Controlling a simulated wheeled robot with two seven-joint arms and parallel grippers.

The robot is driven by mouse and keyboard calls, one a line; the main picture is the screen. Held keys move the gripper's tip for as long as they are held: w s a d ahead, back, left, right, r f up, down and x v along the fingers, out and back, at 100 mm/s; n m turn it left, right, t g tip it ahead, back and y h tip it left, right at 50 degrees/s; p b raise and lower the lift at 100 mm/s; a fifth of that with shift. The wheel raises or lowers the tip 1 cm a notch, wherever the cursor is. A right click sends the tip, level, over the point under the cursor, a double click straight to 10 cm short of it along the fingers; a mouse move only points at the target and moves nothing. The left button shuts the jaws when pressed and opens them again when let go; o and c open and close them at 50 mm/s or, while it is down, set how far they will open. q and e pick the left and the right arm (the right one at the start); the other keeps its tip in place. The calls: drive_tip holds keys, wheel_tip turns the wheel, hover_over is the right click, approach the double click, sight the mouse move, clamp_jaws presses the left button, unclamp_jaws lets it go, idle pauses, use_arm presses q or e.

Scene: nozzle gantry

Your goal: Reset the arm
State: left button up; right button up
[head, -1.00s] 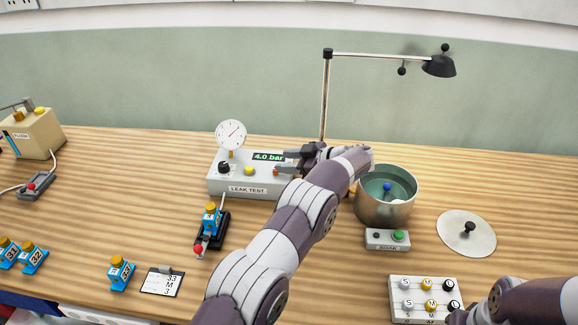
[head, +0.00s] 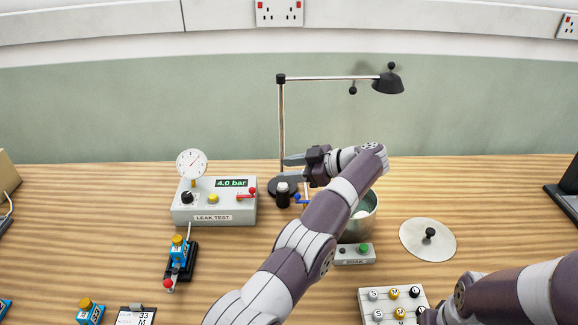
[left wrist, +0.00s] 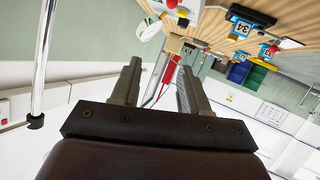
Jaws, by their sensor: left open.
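My left gripper (head: 303,160) is open and empty in the head view. It hangs in the air in front of the lamp post, with its fingers pointing left. Its arm crosses the middle of the view and hides part of the metal pot (head: 368,222). In the left wrist view, the two dark fingers (left wrist: 160,82) stand apart with nothing held between them. My right arm comes in at the lower right of the head view, and its gripper is outside the picture.
The leak test box (head: 213,207), reading 4.0 bar, stands left of the lamp (head: 282,125). A blue piece in a black holder (head: 179,258) is in front. A lid (head: 427,240), a green-button box (head: 354,254) and a tray of knobs (head: 408,307) stand right. The bench's far right is mostly clear.

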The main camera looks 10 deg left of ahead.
use_arm(q)
drive_tip(key=w+a+r+m+t+h, duration=0.1)
drive_tip(key=w+a+r+m+t, duration=0.3)
drive_tip(key=w+r+m+t, duration=0.55)
drive_tip(key=s+d+f+m+t+h, duration=0.2)
drive_tip(key=s+d+m+t+h, duration=0.15)
drive_tip(key=s+m+h, duration=0.45)
drive_tip(key=s+a+f+g+h, duration=0.1)
drive_tip(key=s+f+g, duration=0.3)
drive_tip(key=s, duration=0.7)
drive_tip(key=s+a+f+m+g+h, duration=0.1)
drive_tip(key=s+f+g, duration=0.4)
drive_tip(key=s, duration=0.7)
drive_tip(key=s+f+g+h, duration=0.2)
drive_tip(key=s+f+g, duration=0.2)
drive_tip(key=s+f, duration=0.3)
drive_tip(key=s, duration=0.5)
drive_tip(key=shift+s+a, duration=0.2)
drive_tip(key=shift+a, duration=0.2)
drive_tip(key=shift+r+m, duration=0.1)
drive_tip(key=shift+m, duration=0.15)
